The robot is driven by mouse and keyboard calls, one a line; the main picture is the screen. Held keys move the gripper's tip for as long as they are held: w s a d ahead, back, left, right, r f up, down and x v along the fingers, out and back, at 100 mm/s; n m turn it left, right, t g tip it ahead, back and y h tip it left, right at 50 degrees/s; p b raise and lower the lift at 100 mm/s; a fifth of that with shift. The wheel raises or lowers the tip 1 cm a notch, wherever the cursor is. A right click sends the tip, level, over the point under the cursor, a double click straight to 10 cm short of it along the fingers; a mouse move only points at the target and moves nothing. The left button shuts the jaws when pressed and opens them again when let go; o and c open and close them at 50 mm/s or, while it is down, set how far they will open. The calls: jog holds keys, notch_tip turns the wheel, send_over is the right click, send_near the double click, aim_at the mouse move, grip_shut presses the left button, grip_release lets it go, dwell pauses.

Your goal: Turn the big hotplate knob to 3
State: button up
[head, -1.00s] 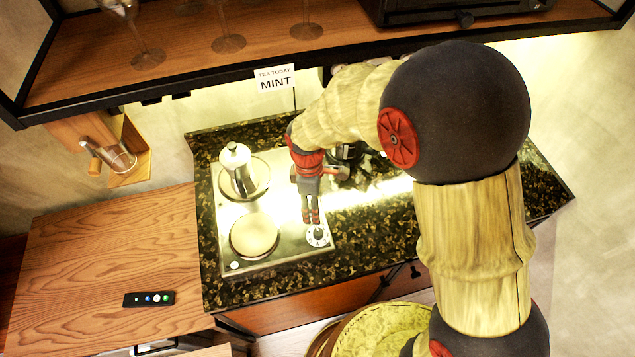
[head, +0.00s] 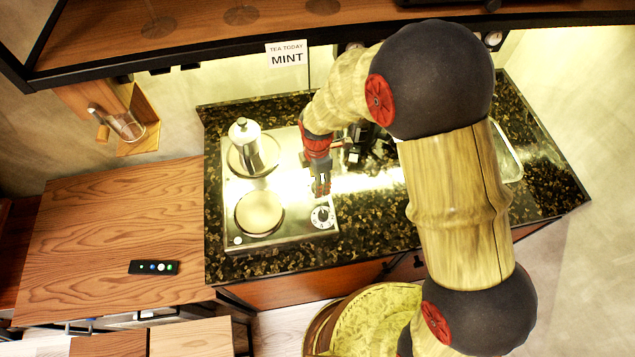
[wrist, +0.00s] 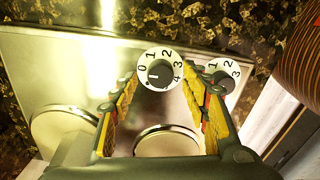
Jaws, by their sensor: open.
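The hotplate (head: 290,222) is a steel slab with two round plates. In the wrist view, a black knob on a white dial (wrist: 158,74) numbered 0 to 4 shows between my fingertips, beyond them. Its small white mark seems to point left, near the 0 side; the exact setting is hard to read. A second, smaller-looking dial (wrist: 222,76) is partly behind the right finger; I take it for the front dial (head: 322,216) in the head view. My gripper (head: 321,190) is open and empty, above the hotplate's right side, apart from the knobs. It hides the first knob in the head view.
A metal moka pot (head: 246,146) stands on the back plate. The front plate (head: 260,212) is bare. Dark speckled counter (head: 375,230) surrounds the hotplate. A "MINT" sign (head: 286,54) stands behind, under a shelf (head: 190,25). A remote (head: 154,267) lies on the wooden table.

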jog(key=shift+f, duration=0.75)
jog(key=c, duration=0.3)
jog(key=c, duration=0.8)
jog(key=shift+c, duration=0.2)
